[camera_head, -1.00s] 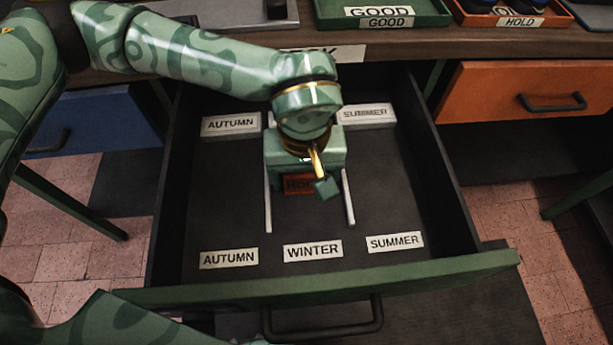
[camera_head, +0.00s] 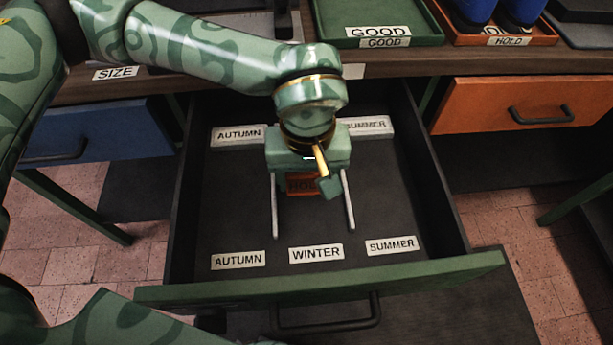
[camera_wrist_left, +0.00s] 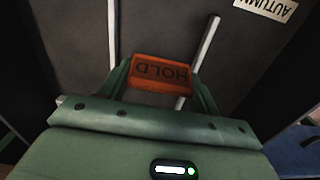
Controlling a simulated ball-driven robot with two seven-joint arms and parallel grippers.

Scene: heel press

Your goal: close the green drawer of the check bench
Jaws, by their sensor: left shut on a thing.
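The green drawer (camera_head: 330,279) of the check bench is pulled out, with its dark handle (camera_head: 327,313) at the front. Its dark inside bears white AUTUMN, WINTER and SUMMER labels and two pale rails. My left gripper (camera_head: 304,186) reaches down into the drawer, between the rails, behind the front panel and apart from the handle. It is shut on an orange block marked HOLD (camera_wrist_left: 160,75), which sits between its fingers in the left wrist view. The back middle of the drawer is hidden by my left arm. My right gripper is not in view.
A closed blue drawer (camera_head: 95,140) is at left and a closed orange drawer (camera_head: 525,104) at right. On the bench top stand a green GOOD tray (camera_head: 384,20) and an orange HOLD tray (camera_head: 507,40) with blue things in it. Tiled floor lies below.

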